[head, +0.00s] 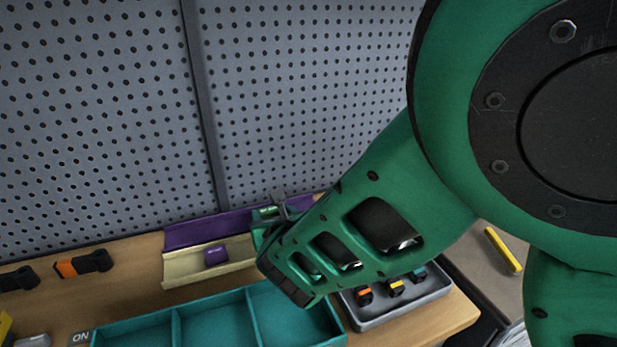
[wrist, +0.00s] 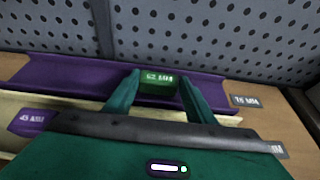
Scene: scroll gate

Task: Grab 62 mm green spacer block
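The green spacer block (wrist: 158,81), marked 62 MM, is between the two fingertips of my gripper (wrist: 159,88) in the wrist view. In the head view the block (head: 267,211) shows at the purple channel (head: 205,231), partly covered by my gripper. The purple channel also runs behind the block in the wrist view (wrist: 70,77). I cannot tell whether the block touches the channel.
A purple block (head: 215,254), marked 45 MM in the wrist view, sits in the cream channel (head: 180,270) in front. A teal divided tray (head: 172,314) and a grey tray (head: 385,314) with small items stand nearer. The pegboard wall (head: 100,120) rises close behind.

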